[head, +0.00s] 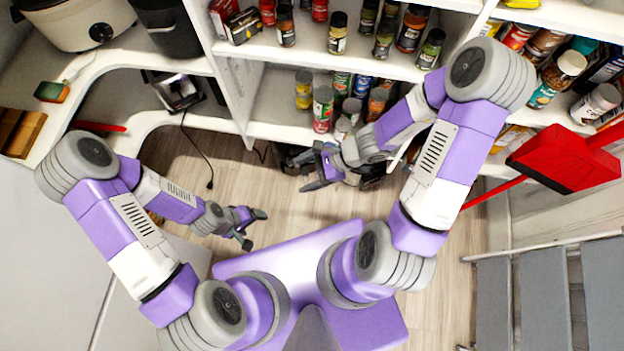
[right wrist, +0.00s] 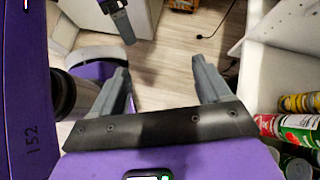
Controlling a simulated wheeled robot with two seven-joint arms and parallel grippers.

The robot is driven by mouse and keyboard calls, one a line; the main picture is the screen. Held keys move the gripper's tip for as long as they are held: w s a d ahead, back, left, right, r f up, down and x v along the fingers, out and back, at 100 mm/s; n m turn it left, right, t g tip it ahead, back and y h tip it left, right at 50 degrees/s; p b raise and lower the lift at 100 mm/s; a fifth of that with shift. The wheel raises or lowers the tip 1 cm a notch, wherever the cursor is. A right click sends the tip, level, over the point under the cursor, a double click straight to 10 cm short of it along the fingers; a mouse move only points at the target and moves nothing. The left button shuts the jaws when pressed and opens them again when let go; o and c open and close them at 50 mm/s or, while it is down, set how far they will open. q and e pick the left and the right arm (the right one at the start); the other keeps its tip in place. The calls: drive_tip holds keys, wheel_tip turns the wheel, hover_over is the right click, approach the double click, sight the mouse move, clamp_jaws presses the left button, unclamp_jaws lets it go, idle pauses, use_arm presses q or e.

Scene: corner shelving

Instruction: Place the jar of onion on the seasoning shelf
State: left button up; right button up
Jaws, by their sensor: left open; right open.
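Several spice jars stand on the upper seasoning shelf (head: 300,52), among them a dark-capped jar (head: 338,34). More jars and cans, including a red-and-green can (head: 323,108), stand on the shelf below. Labels are too small to read, so I cannot tell which jar is the onion. My right gripper (head: 305,172) is open and empty, in front of the lower shelf and pointing left. In the right wrist view its fingers (right wrist: 160,78) are apart over the floor, with cans to the right. My left gripper (head: 254,228) is open and empty above the floor, well away from the shelves.
A red dustpan (head: 565,160) juts out at the right, near my right arm. Grey steps (head: 540,300) stand at lower right. A cooker (head: 80,22) sits on the left counter. The middle floor (head: 290,215) is clear.

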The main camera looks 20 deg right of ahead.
drive_tip(key=s+f+n+h, duration=0.2)
drive_tip(key=f+n, duration=0.5)
drive_tip(key=n, duration=0.1)
drive_tip(key=s+f+n+g+h, duration=0.1)
drive_tip(key=s+f+n+h, duration=0.1)
drive_tip(key=f+n, duration=0.5)
drive_tip(key=shift+s+n+g+h, duration=0.3)
drive_tip(key=shift+s+n+h, duration=0.1)
drive_tip(key=shift+n+h, duration=0.35)
drive_tip(key=shift+r+p, duration=0.55)
